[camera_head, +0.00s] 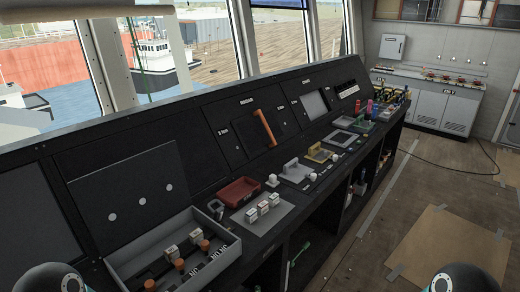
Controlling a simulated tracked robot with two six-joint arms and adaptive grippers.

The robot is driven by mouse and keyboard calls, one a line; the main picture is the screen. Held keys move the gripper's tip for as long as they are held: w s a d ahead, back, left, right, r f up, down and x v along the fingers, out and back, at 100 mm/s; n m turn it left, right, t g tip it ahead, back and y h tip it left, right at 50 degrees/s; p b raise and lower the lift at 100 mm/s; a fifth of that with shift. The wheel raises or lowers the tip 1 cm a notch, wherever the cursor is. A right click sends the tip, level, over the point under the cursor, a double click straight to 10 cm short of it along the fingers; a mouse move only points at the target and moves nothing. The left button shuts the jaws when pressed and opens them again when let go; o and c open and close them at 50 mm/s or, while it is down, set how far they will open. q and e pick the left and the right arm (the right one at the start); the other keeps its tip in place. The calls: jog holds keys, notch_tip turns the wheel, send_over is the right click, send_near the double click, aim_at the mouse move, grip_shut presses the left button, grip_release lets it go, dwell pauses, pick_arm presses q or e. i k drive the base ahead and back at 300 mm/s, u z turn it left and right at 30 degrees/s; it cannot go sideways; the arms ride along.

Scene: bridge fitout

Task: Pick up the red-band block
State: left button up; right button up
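Three small pale blocks stand in a row on a light grey plate (282,222) on the console: a near one (251,215), a middle one (263,208) and a far one (274,200). Each has a small marking, but I cannot tell which one has a red band. Two more pale blocks, one nearer (171,253) and one farther (196,237), stand in a grey open tray (125,268) at the near left, beside orange-topped knobs. Neither of my grippers is in view; only dark rounded parts of my arms show at the bottom left and bottom right.
A red tray (238,191) sits just behind the plate. A white knob (272,181) and a grey handle plate (297,172) follow along the console. An orange bar (264,128) stands on the upright panel. Floor to the right is open, with a cardboard sheet (450,245) and cable.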

aim_at(262, 207)
jog(key=z, duration=0.05)
jog(key=k, duration=0.95)
jog(key=z, duration=0.35)
jog(key=i, duration=1.6)
jog(key=u, duration=0.55)
